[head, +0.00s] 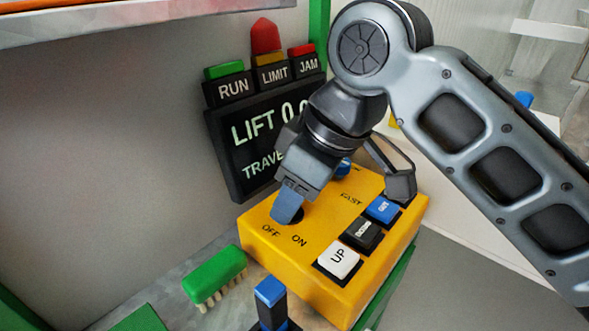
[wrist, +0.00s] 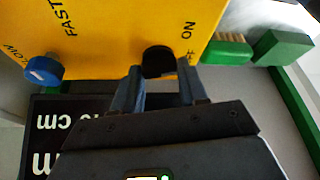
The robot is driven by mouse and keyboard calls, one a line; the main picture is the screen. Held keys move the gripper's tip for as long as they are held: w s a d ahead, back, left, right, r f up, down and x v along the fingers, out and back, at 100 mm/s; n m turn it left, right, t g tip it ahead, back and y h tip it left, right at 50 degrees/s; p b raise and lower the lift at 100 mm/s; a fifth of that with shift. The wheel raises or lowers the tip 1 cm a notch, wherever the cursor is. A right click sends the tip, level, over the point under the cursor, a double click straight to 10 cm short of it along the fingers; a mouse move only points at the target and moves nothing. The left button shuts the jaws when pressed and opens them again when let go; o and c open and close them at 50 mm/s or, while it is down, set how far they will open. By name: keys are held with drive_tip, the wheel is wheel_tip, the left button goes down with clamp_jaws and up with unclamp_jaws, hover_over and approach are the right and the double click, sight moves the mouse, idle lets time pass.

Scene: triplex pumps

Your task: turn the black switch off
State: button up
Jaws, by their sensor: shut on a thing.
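The black switch (wrist: 158,60) is a round knob on the yellow control box (wrist: 120,25), beside the printed OFF and ON labels. In the head view the box (head: 284,262) shows these labels at its near left corner, and the switch is mostly hidden behind my gripper's blue-grey finger. My gripper (head: 287,208) reaches down to the box from above. In the wrist view its two fingers (wrist: 163,85) lie on either side of the switch, shut on it. Which way the switch points cannot be told.
A black LIFT display (head: 240,150) stands behind. A green brush (head: 215,275) and a blue-topped post (head: 270,292) are in front.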

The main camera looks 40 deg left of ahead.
drive_tip(key=shift+s+m+t+p, duration=0.1)
drive_tip(key=shift+m+t+p, duration=0.6)
drive_tip(key=shift+m+p, duration=0.85)
drive_tip(key=o, duration=0.8)
drive_tip(key=shift+v, duration=3.9)
